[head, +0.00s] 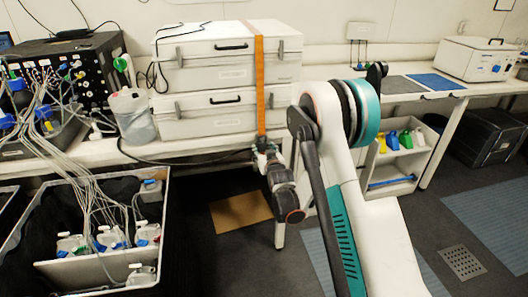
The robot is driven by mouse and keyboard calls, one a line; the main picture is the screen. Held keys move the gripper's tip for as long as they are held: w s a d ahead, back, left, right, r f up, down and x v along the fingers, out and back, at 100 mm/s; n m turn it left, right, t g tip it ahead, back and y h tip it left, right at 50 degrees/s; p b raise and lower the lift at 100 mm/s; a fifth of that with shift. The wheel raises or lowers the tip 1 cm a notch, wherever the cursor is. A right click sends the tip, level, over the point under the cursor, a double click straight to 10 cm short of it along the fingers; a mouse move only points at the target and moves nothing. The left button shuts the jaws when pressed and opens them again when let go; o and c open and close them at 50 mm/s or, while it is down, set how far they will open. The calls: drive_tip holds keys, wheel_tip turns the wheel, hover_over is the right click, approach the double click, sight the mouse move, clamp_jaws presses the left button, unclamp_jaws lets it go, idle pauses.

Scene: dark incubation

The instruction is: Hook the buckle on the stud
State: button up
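An orange strap (260,85) runs over the top of two stacked white cases and hangs down their front, right of the middle. My gripper (265,150) is at the strap's lower end, in front of the bench edge below the lower case. It is small and dark here, and I cannot tell whether its fingers are open or shut. I cannot make out the buckle at the strap's end; my gripper covers that area. I cannot make out the stud either.
The upper case (200,62) and lower case (205,112) stand on the bench. A translucent jug (132,118) and a cabled black unit (85,65) are to their left. A bin (100,270) with tubed bottles is at lower left. A shelf trolley (395,165) stands right of my arm.

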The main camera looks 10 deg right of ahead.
drive_tip(key=s+r+g, duration=0.2)
drive_tip(key=s+r, duration=0.7)
drive_tip(key=s, duration=0.2)
drive_tip(key=s+r+g, duration=0.2)
drive_tip(key=s+r, duration=0.7)
drive_tip(key=s, duration=0.3)
drive_tip(key=s+g, duration=0.4)
drive_tip(key=s, duration=2.1)
drive_tip(key=shift+s+f+g, duration=0.25)
drive_tip(key=shift+s+g, duration=0.05)
drive_tip(key=shift+s, duration=0.05)
drive_tip(key=shift+c, duration=0.4)
